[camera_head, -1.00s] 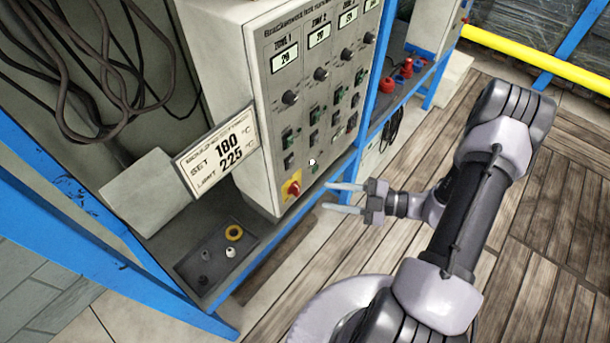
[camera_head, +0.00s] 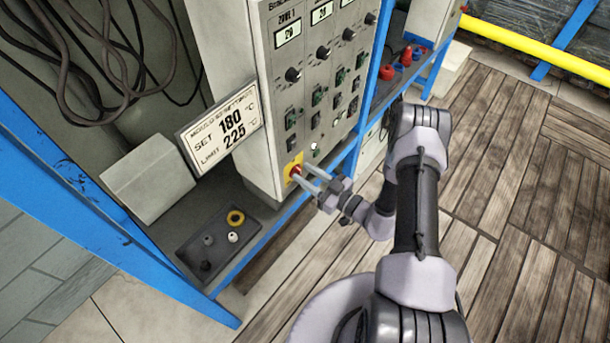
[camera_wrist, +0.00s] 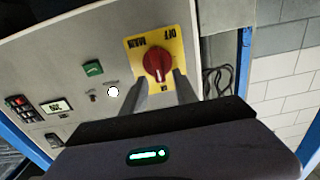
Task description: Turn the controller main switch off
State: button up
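The controller main switch (camera_wrist: 157,63) is a red rotary knob on a yellow plate (camera_wrist: 139,43) marked MAIN and OFF in the wrist view. In the head view the main switch (camera_head: 294,171) sits at the lower front corner of the grey controller cabinet (camera_head: 235,90). My gripper (camera_wrist: 160,80) is open, with its two fingers reaching to either side of the red knob. In the head view my gripper (camera_head: 303,178) is right in front of the switch. I cannot tell whether the fingers touch the knob.
A sign (camera_head: 219,125) reading SET 180 and LIMIT 225 stands left of the cabinet. A dark tray (camera_head: 190,262) with small parts lies on the shelf below. A blue post (camera_head: 374,75) stands right of the cabinet. The wooden floor (camera_head: 500,180) at right is clear.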

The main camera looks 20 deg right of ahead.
jog(key=shift+w+a, duration=0.25)
jog(key=shift+w, duration=0.05)
grip_shut()
